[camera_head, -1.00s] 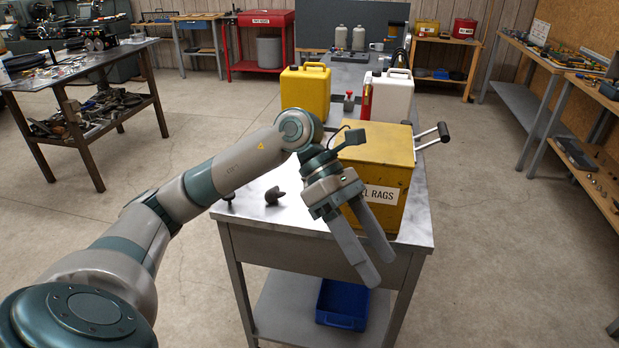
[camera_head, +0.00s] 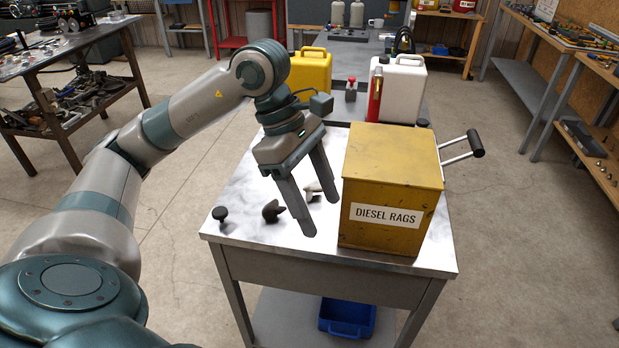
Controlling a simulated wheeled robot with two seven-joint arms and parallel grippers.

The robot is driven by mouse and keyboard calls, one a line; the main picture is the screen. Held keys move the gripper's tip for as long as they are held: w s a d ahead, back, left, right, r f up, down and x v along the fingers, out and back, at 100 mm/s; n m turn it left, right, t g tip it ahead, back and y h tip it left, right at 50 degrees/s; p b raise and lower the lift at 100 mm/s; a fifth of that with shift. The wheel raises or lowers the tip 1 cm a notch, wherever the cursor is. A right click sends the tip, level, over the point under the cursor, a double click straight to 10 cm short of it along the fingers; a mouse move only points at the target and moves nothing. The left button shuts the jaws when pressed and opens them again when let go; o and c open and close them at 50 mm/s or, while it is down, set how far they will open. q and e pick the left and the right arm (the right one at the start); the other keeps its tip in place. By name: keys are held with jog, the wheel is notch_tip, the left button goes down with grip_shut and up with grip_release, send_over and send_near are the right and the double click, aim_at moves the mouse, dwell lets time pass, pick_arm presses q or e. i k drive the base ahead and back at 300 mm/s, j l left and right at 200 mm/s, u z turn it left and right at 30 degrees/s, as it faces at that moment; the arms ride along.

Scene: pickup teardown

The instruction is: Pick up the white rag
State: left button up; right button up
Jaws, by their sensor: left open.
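A small crumpled whitish item (camera_head: 312,188), which looks like the white rag, lies on the metal-topped table, left of the yellow box. My gripper's fingers hide part of it. My left gripper (camera_head: 320,215) is open, its two fingers pointing down in front of the whitish item. I see nothing held between the fingers; I cannot tell how high above the table they are. My right gripper is not in view.
A yellow box (camera_head: 391,190) labelled DIESEL RAGS stands right of my gripper, with a black-ended handle (camera_head: 475,143) beyond it. Two dark items (camera_head: 272,210) (camera_head: 220,213) lie on the left. A yellow can (camera_head: 311,72) and white can (camera_head: 403,90) stand behind.

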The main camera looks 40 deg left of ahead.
aim_at(315, 187)
jog(key=i+j, duration=0.2)
jog(key=j, duration=0.15)
jog(key=i+j, duration=0.4)
jog(key=j, duration=0.25)
